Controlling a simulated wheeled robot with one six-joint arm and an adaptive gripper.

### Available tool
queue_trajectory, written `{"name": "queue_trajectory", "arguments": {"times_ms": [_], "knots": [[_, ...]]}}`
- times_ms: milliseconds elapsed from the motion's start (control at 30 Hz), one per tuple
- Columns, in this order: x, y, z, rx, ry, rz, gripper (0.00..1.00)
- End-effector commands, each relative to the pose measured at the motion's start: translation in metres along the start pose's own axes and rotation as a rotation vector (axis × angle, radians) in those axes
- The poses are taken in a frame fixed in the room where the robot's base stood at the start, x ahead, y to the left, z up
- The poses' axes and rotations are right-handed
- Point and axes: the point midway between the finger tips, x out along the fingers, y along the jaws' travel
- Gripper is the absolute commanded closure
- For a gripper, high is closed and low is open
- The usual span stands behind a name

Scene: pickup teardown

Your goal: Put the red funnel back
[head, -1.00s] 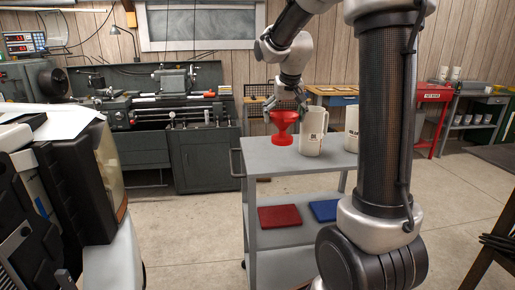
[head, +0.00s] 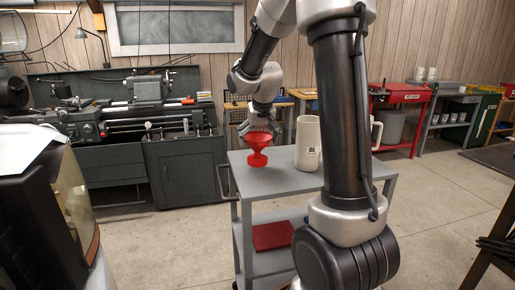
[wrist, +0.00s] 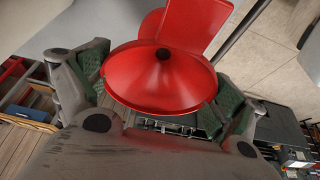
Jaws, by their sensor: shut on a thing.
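The red funnel (head: 257,146) is over the left part of the grey cart's top shelf (head: 285,181), wide mouth up, in the head view. I cannot tell whether its lower end touches the shelf. My gripper (head: 258,130) reaches down to the funnel from above and is shut on it. In the wrist view, the red funnel (wrist: 165,80) fills the space between my green-padded fingers (wrist: 165,95). The finger contact is partly hidden by the bowl.
Another white jug (head: 376,133) is mostly hidden behind my arm. A red flat item (head: 272,235) lies on the lower shelf. A lathe (head: 130,125) stands behind at left.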

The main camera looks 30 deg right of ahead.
Motion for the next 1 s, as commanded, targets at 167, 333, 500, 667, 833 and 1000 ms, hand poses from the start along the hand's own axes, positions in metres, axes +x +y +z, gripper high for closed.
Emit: {"name": "queue_trajectory", "arguments": {"times_ms": [167, 333, 500, 667, 833, 1000], "knots": [[0.024, 0.000, 0.011, 0.000, -0.004, 0.001, 0.29], [0.026, 0.000, 0.011, 0.000, 0.000, 0.000, 0.29], [0.027, 0.000, 0.011, 0.000, -0.001, 0.000, 0.29], [0.028, 0.000, 0.012, 0.000, -0.001, 0.000, 0.00], [0.028, 0.000, 0.012, 0.000, -0.001, 0.000, 0.00], [0.025, 0.000, 0.010, 0.000, 0.001, 0.000, 0.00]]}}
